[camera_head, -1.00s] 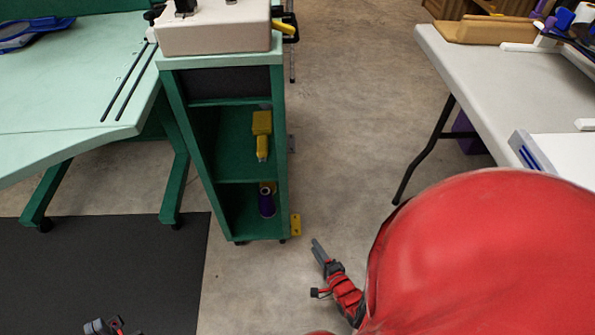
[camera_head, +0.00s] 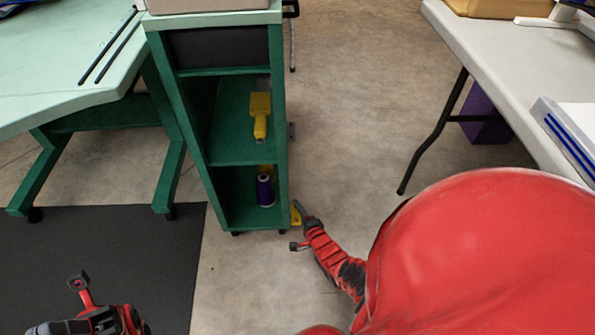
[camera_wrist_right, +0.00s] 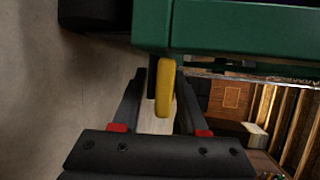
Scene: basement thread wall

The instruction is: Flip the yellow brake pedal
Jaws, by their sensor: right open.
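The yellow brake pedal (camera_head: 296,215) sticks out low at the right side of the green cabinet (camera_head: 283,150), just above the floor. My right gripper (camera_head: 301,209) is at the pedal and partly covers it in the head view. In the right wrist view the pedal (camera_wrist_right: 166,87) stands edge-on between the two open dark fingers (camera_wrist_right: 160,90), close under the green cabinet bottom. I cannot tell whether a finger touches it. My left gripper (camera_head: 80,281) is at the lower left over the black mat, away from the pedal; its jaws are unclear.
The cabinet shelves hold a yellow tool (camera_head: 260,115) and a purple thread spool (camera_head: 265,190). A pale green table (camera_head: 60,75) is at the left, with a black mat (camera_head: 100,250) below it. A white table (camera_head: 480,60) stands at the right. The floor between is clear.

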